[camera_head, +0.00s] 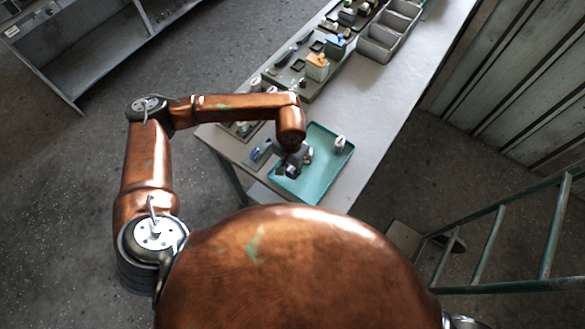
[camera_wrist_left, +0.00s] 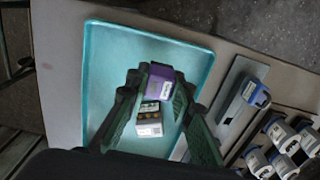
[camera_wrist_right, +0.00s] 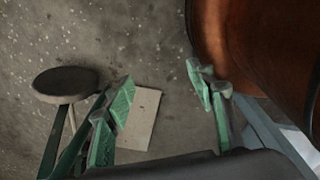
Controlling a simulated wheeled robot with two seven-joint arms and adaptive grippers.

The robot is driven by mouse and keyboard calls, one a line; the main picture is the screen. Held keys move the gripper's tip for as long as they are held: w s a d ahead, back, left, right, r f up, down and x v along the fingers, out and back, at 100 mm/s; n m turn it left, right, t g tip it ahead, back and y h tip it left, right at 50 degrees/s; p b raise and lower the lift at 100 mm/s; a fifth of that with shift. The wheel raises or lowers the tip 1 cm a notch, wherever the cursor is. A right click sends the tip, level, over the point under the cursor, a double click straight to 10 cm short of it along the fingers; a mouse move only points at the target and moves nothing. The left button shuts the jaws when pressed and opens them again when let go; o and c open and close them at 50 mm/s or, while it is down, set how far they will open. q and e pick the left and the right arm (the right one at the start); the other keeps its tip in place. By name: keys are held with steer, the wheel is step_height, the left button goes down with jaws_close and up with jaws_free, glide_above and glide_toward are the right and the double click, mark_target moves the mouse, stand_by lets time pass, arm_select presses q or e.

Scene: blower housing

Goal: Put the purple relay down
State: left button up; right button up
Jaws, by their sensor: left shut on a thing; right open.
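The purple relay (camera_wrist_left: 158,82) is between the fingertips of my left gripper (camera_wrist_left: 156,80), which is shut on it. The turquoise tray (camera_wrist_left: 110,62) lies behind it in the left wrist view; the gap between relay and tray floor is hard to tell. In the head view my left gripper (camera_head: 290,168) is over the left part of the tray (camera_head: 318,185), and the relay is not clearly seen there. A white block with a dark, orange-dotted face (camera_wrist_left: 149,128) shows between the fingers, beside the purple relay. My right gripper (camera_wrist_right: 160,88) is open and empty above the floor.
A white piece (camera_head: 340,143) stands in the tray's back right. A grey strip with a blue relay (camera_wrist_left: 255,93) lies beside the tray, near several more relays (camera_wrist_left: 285,138). Grey bins (camera_head: 378,45) stand farther back.

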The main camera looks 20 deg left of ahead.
mark_target(292, 168)
arm_select(q)
steer(key=shift+w+a+f, duration=0.1)
steer(key=shift+w+f, duration=0.9)
steer(key=shift+f, duration=0.15)
steer(key=shift+w+f, duration=0.15)
steer(key=shift+f, duration=0.05)
steer(key=shift+f+p, duration=0.4)
step_height(292, 168, down, 2)
steer(key=shift+f+p, duration=0.1)
steer(key=shift+p, duration=0.4)
steer(key=shift+f, duration=0.1)
steer(key=shift+f+b, duration=0.2)
steer(key=shift+b, duration=0.2)
steer(key=o, duration=0.9)
steer(key=shift+r, duration=0.1)
arm_select(e)
steer(key=w, duration=0.1)
steer(key=w+r, duration=0.1)
steer(key=w, duration=0.1)
steer(key=shift+r, duration=0.3)
steer(key=shift+s+r, duration=0.1)
